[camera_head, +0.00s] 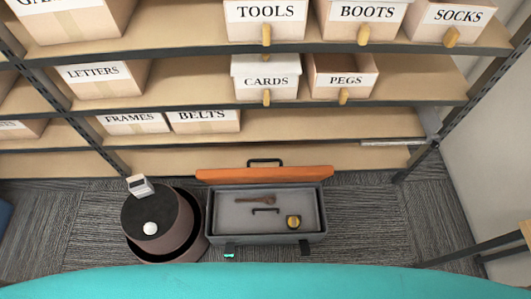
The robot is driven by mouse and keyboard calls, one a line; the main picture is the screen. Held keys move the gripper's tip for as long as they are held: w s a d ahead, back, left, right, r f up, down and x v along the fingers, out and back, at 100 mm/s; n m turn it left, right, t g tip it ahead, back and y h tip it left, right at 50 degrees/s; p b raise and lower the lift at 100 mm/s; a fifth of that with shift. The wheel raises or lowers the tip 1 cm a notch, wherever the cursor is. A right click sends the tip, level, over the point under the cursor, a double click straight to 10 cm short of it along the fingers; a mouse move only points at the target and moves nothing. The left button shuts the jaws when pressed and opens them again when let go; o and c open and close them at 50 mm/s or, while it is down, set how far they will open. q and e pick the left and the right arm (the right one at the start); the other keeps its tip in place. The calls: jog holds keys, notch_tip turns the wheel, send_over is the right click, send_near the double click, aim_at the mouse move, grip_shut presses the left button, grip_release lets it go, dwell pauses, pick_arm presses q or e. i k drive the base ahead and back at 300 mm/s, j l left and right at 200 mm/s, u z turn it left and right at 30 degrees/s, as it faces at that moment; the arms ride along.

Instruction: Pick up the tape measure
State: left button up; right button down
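The tape measure (293,221), small, rounded, yellow and black, lies at the right inside an open grey toolbox (225,241). The toolbox stands on the carpet in front of the shelves, its orange lid (265,174) raised at the back. A brown tool (256,199) lies in the box left of the tape measure. A dark handle (265,210) shows near the middle of the box. Nothing covers the tape measure from above. Neither of my grippers is in view.
A round dark container (165,205) stands left of the toolbox, with a white ball (150,228) and a small pale device (139,186) on top. Shelves with labelled boxes rise behind. A teal surface (265,282) fills the bottom edge. Carpet (365,225) is clear to the right.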

aim_at(293, 221)
jog(key=k+j+z, duration=0.2)
jog(key=k+j, duration=0.2)
jog(key=k+j+z, duration=0.2)
jog(key=k, duration=0.3)
jog(key=j, duration=0.1)
